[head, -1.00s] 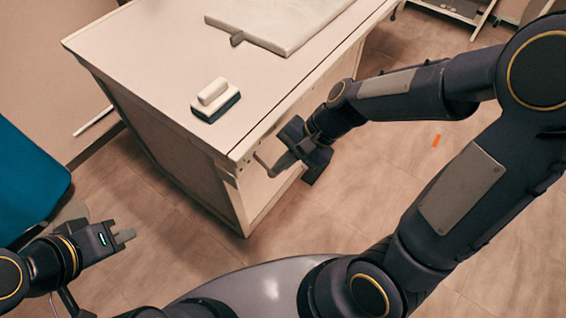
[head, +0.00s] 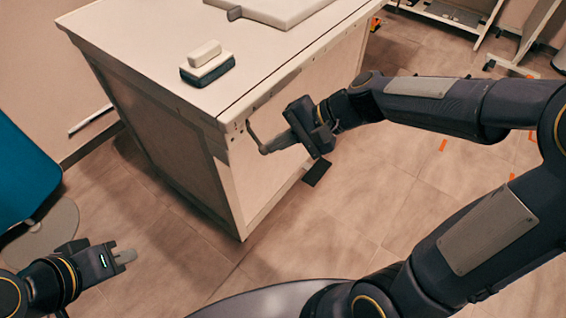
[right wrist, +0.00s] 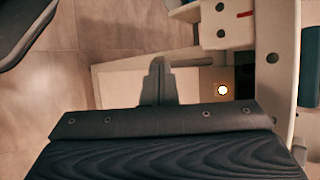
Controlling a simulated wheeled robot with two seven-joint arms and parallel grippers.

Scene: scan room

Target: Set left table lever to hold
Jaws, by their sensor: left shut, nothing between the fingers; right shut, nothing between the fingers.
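The table (head: 150,75) stands at the upper left, its near corner towards me. A thin grey lever (head: 254,136) appears on its right side near that corner, bent down towards my right fingertips. My right gripper (head: 272,147) is shut and empty, with its tips at or very near the lever's lower end; I cannot tell whether they touch. In the right wrist view its shut fingers (right wrist: 157,82) point at a pale panel with a small lit lamp (right wrist: 222,90) and a white plate (right wrist: 224,25) with a red mark. My left gripper (head: 125,257) is shut and empty, low at left, away from the table.
A white-and-dark block (head: 207,65) and a pale flat board (head: 270,8) lie on the tabletop. A blue padded thing (head: 22,165) stands at the left edge. Clear floor (head: 190,250) lies between my left gripper and the table. A wheeled frame stands at the upper right.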

